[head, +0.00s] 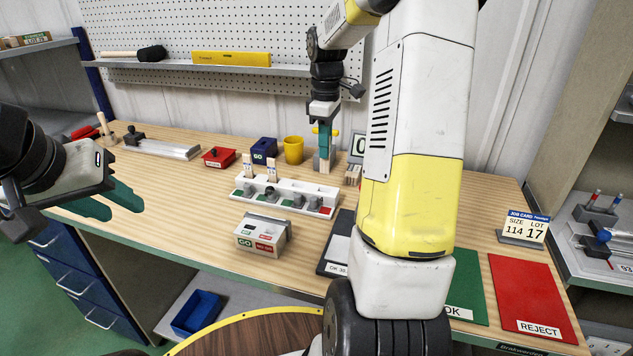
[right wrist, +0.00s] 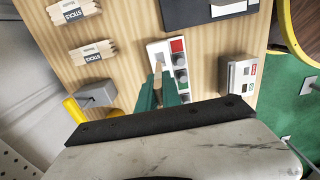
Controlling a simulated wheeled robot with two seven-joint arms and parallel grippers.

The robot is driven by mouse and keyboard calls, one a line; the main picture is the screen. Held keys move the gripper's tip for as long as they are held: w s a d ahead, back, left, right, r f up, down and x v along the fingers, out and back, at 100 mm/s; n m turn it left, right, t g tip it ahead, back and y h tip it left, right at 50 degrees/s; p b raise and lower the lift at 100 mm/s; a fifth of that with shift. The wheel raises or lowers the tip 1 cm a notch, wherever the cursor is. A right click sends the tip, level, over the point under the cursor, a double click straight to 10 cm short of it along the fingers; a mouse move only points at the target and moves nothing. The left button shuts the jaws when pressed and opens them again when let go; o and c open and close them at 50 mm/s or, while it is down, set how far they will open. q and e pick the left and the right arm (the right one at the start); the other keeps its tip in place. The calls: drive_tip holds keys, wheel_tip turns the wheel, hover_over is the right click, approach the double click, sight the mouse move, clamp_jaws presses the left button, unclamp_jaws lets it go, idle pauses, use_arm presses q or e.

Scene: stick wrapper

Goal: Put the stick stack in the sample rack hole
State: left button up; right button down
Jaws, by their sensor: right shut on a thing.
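My right gripper (head: 324,140) points down behind the back right part of the white sample rack (head: 236,197) and is shut on a pale wooden stick stack (head: 325,166). The stack is upright and its lower end shows below the green fingers. In the right wrist view the fingers (right wrist: 158,92) and stack tip (right wrist: 158,67) overlap the rack (right wrist: 154,50); I cannot tell whether they touch. Two wrapped stick stacks (head: 248,166) stand upright at the rack's left.
More stick stacks (right wrist: 92,52) lie on the table beside the rack. A grey GO/NO-GO block (head: 259,236) stands in front. A red REJECT mat (head: 533,293) lies right.

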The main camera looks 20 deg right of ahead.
sight(325, 174)
wheel_tip(325, 174, down, 9)
drive_tip(key=shift+r, duration=0.1)
idle(0.3)
drive_tip(key=shift+f, duration=0.2)
drive_tip(key=c, duration=1.5)
unclamp_jaws()
drive_tip(key=shift+c, duration=0.2)
